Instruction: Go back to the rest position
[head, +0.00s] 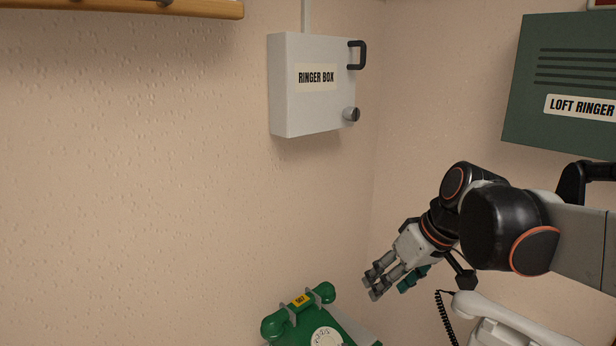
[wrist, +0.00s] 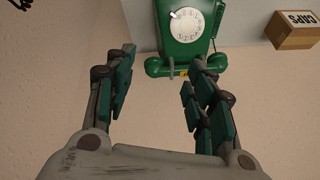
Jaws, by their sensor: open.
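My gripper (head: 374,285) is in the lower right of the head view, reaching down and to the left, with its fingers apart and nothing between them. It also shows in the wrist view (wrist: 158,95), its two fingers spread wide. A green dial phone (head: 300,318) stands at the bottom of the head view, to the left of my gripper and apart from it. The phone also shows in the wrist view (wrist: 187,48), past the fingertips, with its white dial and its handset on the cradle. Its lower part is cut off in the head view.
A grey ringer box (head: 310,105) hangs on the wall. A green loft ringer (head: 570,65) hangs at the right, above my arm. A white phone (head: 510,322) with a black coiled cord is at the bottom right.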

